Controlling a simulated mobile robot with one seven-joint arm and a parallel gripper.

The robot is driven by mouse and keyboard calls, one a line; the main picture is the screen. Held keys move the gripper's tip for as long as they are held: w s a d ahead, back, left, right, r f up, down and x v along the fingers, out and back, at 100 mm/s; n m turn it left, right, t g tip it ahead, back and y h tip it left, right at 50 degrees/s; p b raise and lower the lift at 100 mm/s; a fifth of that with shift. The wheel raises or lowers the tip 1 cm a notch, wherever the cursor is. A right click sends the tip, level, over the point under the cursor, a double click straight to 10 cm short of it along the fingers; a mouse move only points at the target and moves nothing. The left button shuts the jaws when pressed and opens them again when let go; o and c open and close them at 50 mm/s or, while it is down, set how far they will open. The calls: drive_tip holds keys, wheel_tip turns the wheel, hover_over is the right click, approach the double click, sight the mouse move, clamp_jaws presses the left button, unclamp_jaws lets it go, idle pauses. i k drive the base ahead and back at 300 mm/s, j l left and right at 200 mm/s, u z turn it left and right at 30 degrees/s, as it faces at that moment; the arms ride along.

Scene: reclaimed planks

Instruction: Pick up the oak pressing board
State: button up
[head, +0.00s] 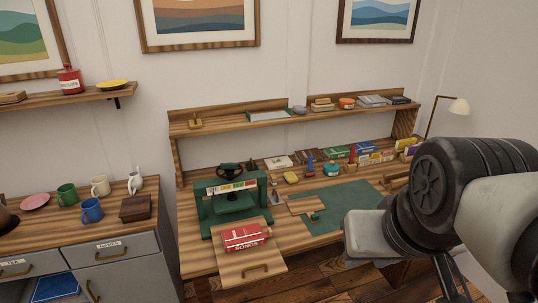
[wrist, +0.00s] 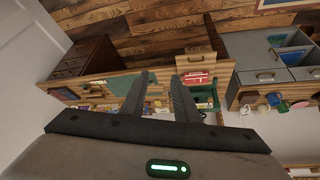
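A flat wooden board (head: 312,205), which looks like the oak pressing board, lies on the green mat (head: 345,212) on the workbench, right of the green press (head: 232,203). A small green piece sits at its front edge. I cannot pick the board out surely in the wrist view. My gripper (wrist: 160,76) is open, with nothing between its fingers, and is above and apart from the bench. In the head view my arm covers the right front of the bench.
A red book (head: 245,238) lies on the pulled-out wooden slide in front of the press. Small boxes, jars and tools line the back of the bench under a shelf (head: 285,122). Mugs stand on the cabinet at left. A lamp (head: 457,106) stands at right.

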sight(308, 206)
drive_tip(key=i+l+u, duration=0.15)
drive_tip(key=i+l, duration=1)
drive_tip(key=i, duration=0.1)
